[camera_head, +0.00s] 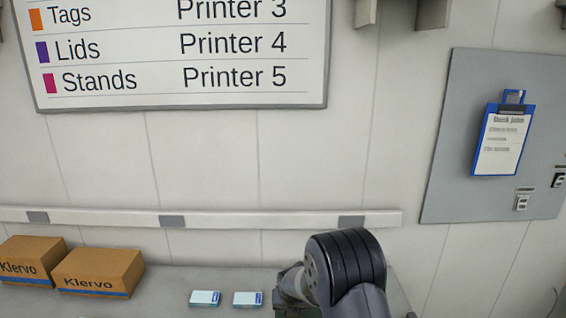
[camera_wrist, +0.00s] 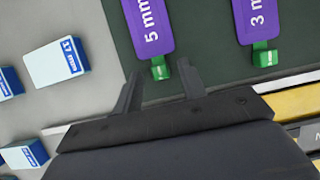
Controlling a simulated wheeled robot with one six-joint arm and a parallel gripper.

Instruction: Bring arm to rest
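Beyond the fingertips lie a purple tag marked "5 mm" (camera_wrist: 152,22) with a green end piece, and another purple tag marked "3 mm" (camera_wrist: 257,18). Both lie on a dark green surface (camera_wrist: 205,45). I cannot tell how far the fingers are from the tags. In the head view a dark, rounded part of my arm (camera_head: 345,265) rises at the bottom right of centre; the gripper does not show there.
Small white-and-blue boxes, one marked "17 mm" (camera_wrist: 56,63), lie left in the wrist view. In the head view, two Klervo cartons (camera_head: 98,271) and two small light-blue boxes (camera_head: 205,298) stand near the wall. A blue clipboard (camera_head: 503,138) hangs on a grey panel at right.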

